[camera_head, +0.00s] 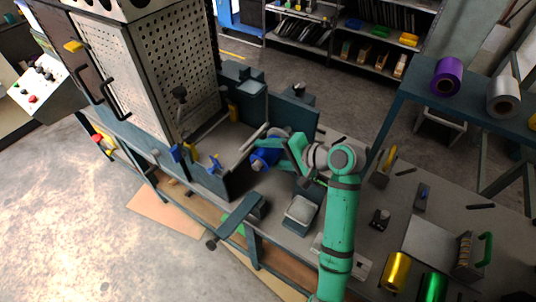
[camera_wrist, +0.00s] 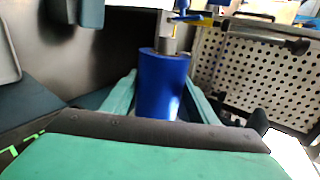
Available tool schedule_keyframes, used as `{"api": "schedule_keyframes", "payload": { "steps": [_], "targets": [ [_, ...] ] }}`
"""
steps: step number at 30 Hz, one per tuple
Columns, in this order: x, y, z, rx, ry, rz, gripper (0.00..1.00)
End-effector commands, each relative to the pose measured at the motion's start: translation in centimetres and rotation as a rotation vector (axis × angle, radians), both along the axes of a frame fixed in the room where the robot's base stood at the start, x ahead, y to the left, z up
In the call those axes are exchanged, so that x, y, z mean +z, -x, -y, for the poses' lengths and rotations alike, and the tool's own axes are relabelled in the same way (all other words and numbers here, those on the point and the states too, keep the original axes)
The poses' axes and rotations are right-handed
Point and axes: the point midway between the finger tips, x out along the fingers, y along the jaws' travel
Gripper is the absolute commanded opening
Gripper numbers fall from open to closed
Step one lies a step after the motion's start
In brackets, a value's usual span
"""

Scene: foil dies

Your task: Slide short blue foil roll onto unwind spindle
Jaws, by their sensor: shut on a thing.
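The short blue foil roll (camera_head: 264,158) is between the green fingers of my gripper (camera_head: 277,156), beside the machine on the bench. In the wrist view the blue roll (camera_wrist: 163,88) stands lengthwise between the two fingers, and my gripper (camera_wrist: 161,100) is shut on it. A narrower grey metal cylinder (camera_wrist: 168,46), which looks like the spindle, lines up with the roll's far end. I cannot tell whether it enters the roll's bore. In the head view the spindle is not clear behind the roll and the machine parts.
The perforated machine guard (camera_head: 180,75) rises left of my gripper. Dark machine plates (camera_head: 292,108) stand behind it. A pale square-topped block (camera_head: 301,210) is near my arm. Gold (camera_head: 396,271) and green (camera_head: 432,288) rolls lie at front right. Purple (camera_head: 447,76) and silver (camera_head: 503,96) rolls sit on the back table.

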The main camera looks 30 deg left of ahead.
Motion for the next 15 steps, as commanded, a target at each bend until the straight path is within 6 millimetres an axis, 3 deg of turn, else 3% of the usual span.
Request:
{"api": "schedule_keyframes", "payload": {
  "steps": [7, 8, 9, 10, 15],
  "targets": [
    [0.04, -0.51, 0.01, 0.001, -0.001, 0.001, 0.21],
    [0.04, -0.48, 0.01, 0.001, -0.001, 0.001, 0.6],
    [0.04, -0.47, 0.01, 0.001, -0.001, 0.001, 0.7],
    [0.04, -0.47, 0.01, 0.001, -0.001, 0.001, 0.75],
    [0.03, -0.47, 0.02, 0.0, -0.001, 0.0, 0.75]
  ]
}}
